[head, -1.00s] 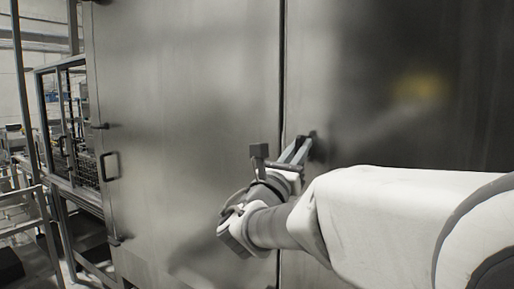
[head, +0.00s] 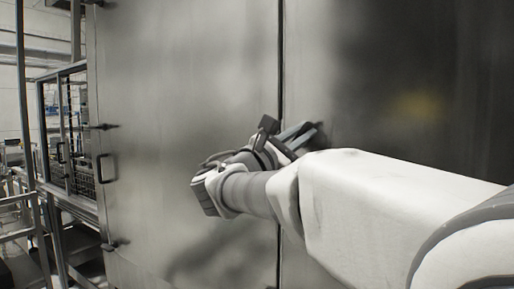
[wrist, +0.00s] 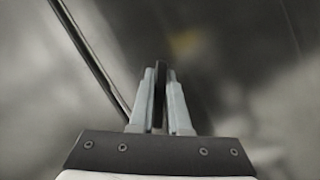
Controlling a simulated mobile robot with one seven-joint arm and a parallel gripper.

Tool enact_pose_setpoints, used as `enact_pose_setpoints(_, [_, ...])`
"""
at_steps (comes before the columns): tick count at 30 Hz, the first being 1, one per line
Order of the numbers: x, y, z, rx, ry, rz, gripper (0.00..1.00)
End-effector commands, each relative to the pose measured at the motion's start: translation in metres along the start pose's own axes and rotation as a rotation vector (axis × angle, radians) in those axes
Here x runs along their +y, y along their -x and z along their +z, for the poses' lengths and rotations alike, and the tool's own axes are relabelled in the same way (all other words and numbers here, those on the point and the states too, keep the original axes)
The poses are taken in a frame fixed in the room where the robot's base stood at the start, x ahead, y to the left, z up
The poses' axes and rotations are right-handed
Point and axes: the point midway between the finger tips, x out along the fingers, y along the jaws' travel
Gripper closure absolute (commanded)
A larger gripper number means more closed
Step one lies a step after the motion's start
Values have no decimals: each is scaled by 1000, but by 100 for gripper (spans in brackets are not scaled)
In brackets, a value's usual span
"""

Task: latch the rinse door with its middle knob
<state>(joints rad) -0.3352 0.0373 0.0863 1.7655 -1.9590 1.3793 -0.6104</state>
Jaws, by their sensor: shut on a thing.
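My gripper (head: 308,133) is at the metal front, just right of the vertical seam (head: 281,60) between two panels. In the wrist view its two grey fingers (wrist: 160,92) are closed on a thin dark piece, which I take to be the middle knob (wrist: 159,98). The fingers hide most of the knob. The seam runs slanted in the wrist view, so my gripper is rolled relative to the doors. The right panel (head: 390,60) is smooth and shiny and appears closed against the left panel (head: 180,80). I cannot tell the latch state.
The left panel has a bar handle (head: 104,168) and dark fittings above (head: 102,127) and below it (head: 110,246) along its left edge. A metal frame with a cage-like structure (head: 72,140) stands at the far left. My arm covers the lower right.

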Motion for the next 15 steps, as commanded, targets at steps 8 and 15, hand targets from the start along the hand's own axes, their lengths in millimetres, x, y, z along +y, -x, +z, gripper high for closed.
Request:
enact_pose_setpoints(8, [-4,1,-3,0,-247,-103,100])
enact_pose_setpoints(15, [-6,1,-3,1,-457,-190,100])
